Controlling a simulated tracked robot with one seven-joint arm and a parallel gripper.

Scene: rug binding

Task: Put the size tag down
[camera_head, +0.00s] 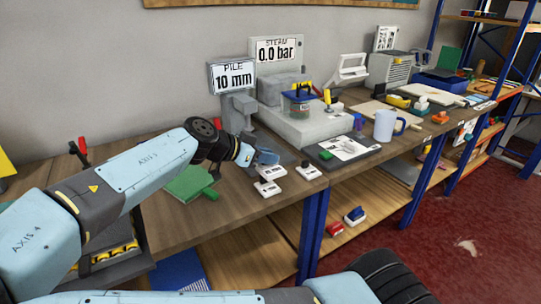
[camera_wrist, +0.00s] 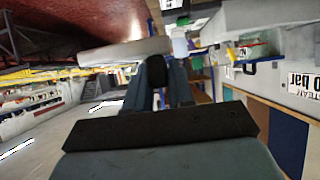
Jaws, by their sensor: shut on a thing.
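My gripper (camera_head: 266,158) is over the workbench, left of the black-edged board, pointing down and to the right. It is shut on a pale flat piece, which I take to be the size tag (camera_head: 270,172). In the wrist view, the pale piece (camera_wrist: 122,52) lies across the tips of my gripper (camera_wrist: 158,75). Two similar small white tags are near it: one just below (camera_head: 267,188) and one to the right (camera_head: 308,171). I cannot read their lettering or tell whether the held piece touches the bench.
The bench (camera_head: 235,213) is bare near its front edge. A gauge stand marked PILE 10 mm (camera_head: 233,77) and a grey steam machine (camera_head: 305,125) stand behind. A white mug (camera_head: 385,126) is at right.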

